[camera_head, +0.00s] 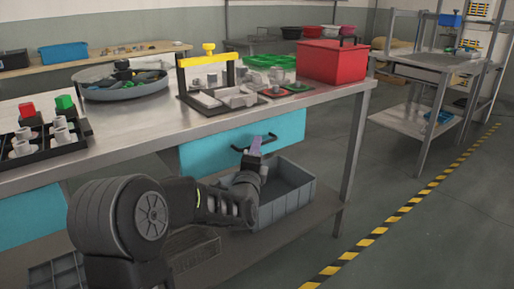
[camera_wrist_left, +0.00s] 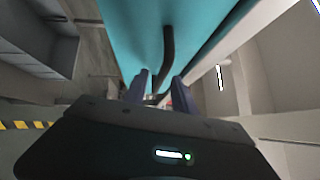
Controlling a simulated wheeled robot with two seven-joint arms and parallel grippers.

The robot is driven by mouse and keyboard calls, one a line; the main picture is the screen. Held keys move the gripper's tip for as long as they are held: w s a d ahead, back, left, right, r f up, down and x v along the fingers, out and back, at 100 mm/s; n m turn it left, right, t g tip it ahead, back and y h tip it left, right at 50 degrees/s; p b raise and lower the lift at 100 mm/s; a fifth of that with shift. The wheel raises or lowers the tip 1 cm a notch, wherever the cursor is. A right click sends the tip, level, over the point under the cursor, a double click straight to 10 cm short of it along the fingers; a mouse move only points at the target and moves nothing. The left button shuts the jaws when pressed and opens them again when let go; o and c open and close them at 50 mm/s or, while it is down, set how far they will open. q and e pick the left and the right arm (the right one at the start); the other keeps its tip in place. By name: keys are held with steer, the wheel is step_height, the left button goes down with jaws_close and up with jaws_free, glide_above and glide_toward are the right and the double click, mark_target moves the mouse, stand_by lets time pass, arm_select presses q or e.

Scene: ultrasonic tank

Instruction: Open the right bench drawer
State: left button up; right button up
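The right bench drawer has a teal front (camera_head: 215,150) under the metal bench top; it also fills the upper middle of the left wrist view (camera_wrist_left: 135,30). Its dark bar handle (camera_wrist_left: 168,45) stands off the front and shows partly in the head view. My left gripper (camera_head: 256,146) is at the handle, in front of the drawer. In the left wrist view its two fingers (camera_wrist_left: 161,82) are spread apart, with the handle's near end between them and gaps showing. The drawer front looks flush under the bench top. My right gripper is not in view.
A grey crate (camera_head: 290,200) sits on the lower shelf just below my left gripper. A bench leg (camera_head: 353,160) stands to the right. Another teal drawer front (camera_head: 30,217) is at the left. A red box (camera_head: 332,62) and several trays rest on the bench top.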

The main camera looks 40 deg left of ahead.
arm_select(q)
steer(key=shift+x, duration=1.15)
steer(key=shift+c, duration=0.2)
jaws_close()
stand_by(0.4)
